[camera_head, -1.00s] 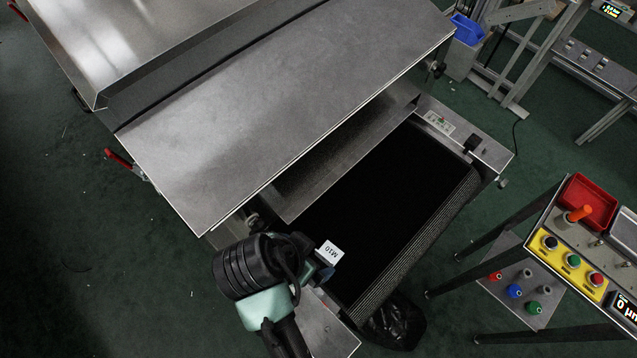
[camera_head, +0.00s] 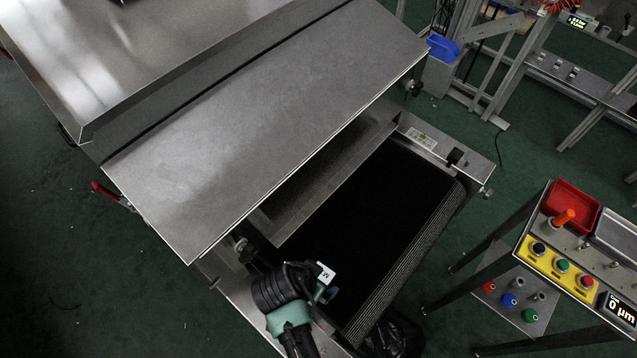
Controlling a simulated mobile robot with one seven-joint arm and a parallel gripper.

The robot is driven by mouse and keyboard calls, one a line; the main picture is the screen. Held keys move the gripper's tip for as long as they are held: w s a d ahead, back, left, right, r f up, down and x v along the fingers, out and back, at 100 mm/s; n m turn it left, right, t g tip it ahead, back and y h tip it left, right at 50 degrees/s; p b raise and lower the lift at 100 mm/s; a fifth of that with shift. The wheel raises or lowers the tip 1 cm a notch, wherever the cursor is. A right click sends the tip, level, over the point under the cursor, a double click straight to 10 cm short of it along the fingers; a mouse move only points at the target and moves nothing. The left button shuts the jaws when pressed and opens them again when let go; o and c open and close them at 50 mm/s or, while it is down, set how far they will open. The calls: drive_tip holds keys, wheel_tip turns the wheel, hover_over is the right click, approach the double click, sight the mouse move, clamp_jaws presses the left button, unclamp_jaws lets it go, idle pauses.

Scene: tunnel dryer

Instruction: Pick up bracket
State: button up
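I cannot make out a bracket in the head view. My gripper (camera_head: 327,291) is at the lower middle, at the near left edge of the dryer's black conveyor belt (camera_head: 375,215). My dark wrist and arm cover much of it, and its fingers are too small and hidden to tell open from shut. A small white tag with a dark letter M (camera_head: 326,273) shows right beside the gripper. I cannot tell whether the tag is on the gripper or on something by it.
The dryer's sloping metal hood (camera_head: 265,120) overhangs the belt's far left side. A trolley at right holds a red tray (camera_head: 572,207) and a yellow button panel (camera_head: 562,268). A blue bin (camera_head: 442,47) hangs at the back. A black bag (camera_head: 392,338) is below the belt's front end.

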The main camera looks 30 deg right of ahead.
drive_tip(key=shift+c, duration=0.3)
drive_tip(key=c, duration=1.4)
drive_tip(key=shift+c, duration=0.3)
